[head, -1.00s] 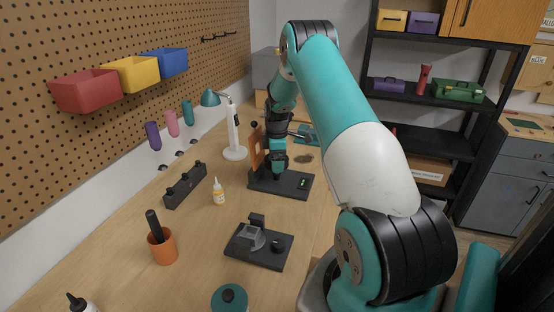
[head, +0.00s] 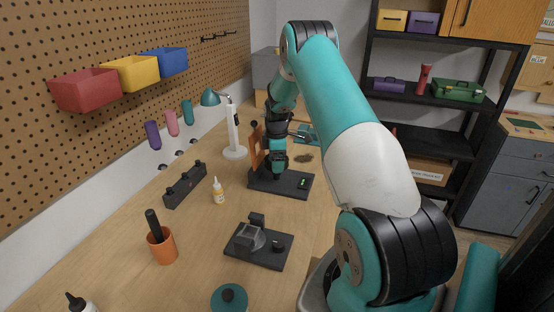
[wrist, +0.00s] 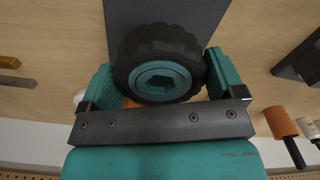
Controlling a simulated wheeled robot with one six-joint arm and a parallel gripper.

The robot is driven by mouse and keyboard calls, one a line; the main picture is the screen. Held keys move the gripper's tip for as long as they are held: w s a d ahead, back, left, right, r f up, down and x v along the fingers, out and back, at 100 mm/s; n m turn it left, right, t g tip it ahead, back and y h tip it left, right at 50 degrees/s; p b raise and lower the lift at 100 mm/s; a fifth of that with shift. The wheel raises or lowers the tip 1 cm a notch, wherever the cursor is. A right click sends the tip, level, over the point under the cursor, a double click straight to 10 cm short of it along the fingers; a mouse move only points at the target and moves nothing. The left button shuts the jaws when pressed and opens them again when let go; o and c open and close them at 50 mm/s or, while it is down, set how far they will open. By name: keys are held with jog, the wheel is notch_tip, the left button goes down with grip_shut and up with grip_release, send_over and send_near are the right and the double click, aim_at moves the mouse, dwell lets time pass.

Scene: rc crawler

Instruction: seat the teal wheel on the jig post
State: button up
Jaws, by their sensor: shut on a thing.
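The teal wheel (wrist: 162,82) has a black knobbly tyre and a teal hub with a hex recess. It sits between the two teal fingers of my gripper (wrist: 160,72), which is shut on it. In the head view my gripper (head: 278,166) is just over a dark base (head: 292,186) with a small green-lit display and an orange upright plate (head: 256,150). The dark base also shows behind the wheel in the wrist view (wrist: 160,12). The jig post is not clearly visible, and the wheel is hidden in the head view. I cannot tell whether the wheel touches anything.
A second dark fixture (head: 270,255) stands nearer on the bench. A glue bottle (head: 218,192), an orange cup (head: 163,250), a dark rack (head: 185,188) and a white lamp (head: 234,150) stand around. Bare wood lies between them.

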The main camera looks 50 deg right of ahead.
jog(key=shift+f+b, duration=1.3)
jog(key=shift+f, duration=0.75)
jog(key=o, duration=0.7)
jog(key=shift+r, duration=0.1)
notch_tip(320, 180, up, 17)
jog(key=b, duration=0.3)
jog(key=shift+r, duration=0.2)
